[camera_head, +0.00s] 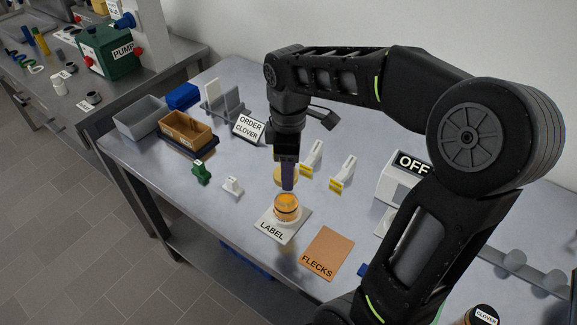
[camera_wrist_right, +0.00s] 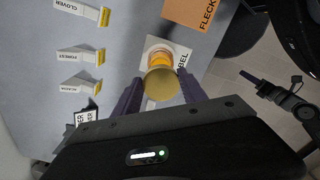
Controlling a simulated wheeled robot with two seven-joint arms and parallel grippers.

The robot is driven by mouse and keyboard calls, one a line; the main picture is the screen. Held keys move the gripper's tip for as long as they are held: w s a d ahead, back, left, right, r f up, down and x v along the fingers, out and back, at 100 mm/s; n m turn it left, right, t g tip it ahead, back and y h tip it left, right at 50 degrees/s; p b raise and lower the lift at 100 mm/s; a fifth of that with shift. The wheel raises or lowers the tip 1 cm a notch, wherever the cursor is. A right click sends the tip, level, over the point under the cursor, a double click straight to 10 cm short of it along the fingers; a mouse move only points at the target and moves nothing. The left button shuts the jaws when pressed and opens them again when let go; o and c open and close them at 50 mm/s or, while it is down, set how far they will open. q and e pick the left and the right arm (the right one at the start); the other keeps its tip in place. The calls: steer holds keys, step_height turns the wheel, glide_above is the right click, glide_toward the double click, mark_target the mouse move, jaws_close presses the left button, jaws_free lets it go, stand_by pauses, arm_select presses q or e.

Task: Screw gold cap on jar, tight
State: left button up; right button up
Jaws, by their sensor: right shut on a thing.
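The jar (camera_head: 287,210), filled with amber contents, stands upright on the white LABEL mat (camera_head: 271,232); its top looks open. My right gripper (camera_head: 288,186) points down above the jar and is shut on the gold cap (camera_head: 279,176), partly hidden behind a finger. In the wrist view the cap (camera_wrist_right: 159,88) sits between the two dark purple fingers, and the jar (camera_wrist_right: 159,59) shows partly behind it. The cap is apart from the jar, above it.
The orange FLECKS mat (camera_head: 327,254) lies right of the jar. White tags with yellow ends (camera_head: 342,174), a green piece (camera_head: 201,172) and a white piece (camera_head: 233,187) stand nearby. The brown bin (camera_head: 186,132), grey bin (camera_head: 140,117) and ORDER CLOVER sign (camera_head: 249,127) stand farther back.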

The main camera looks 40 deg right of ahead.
steer(key=shift+f, duration=0.1)
steer(key=b, duration=0.4)
glide_above(289, 196)
step_height(289, 196, down, 5)
steer(key=shift+r, duration=0.2)
steer(key=shift+f+b, duration=0.5)
steer(key=shift+f, duration=0.2)
steer(key=shift+f+b, duration=0.3)
steer(key=shift+f, duration=0.45)
stand_by(2.1)
steer(key=o, duration=1.9)
steer(key=shift+c, duration=0.2)
steer(key=shift+r, duration=0.1)
steer(key=shift+r+p, duration=2.9)
steer(key=shift+r, duration=0.55)
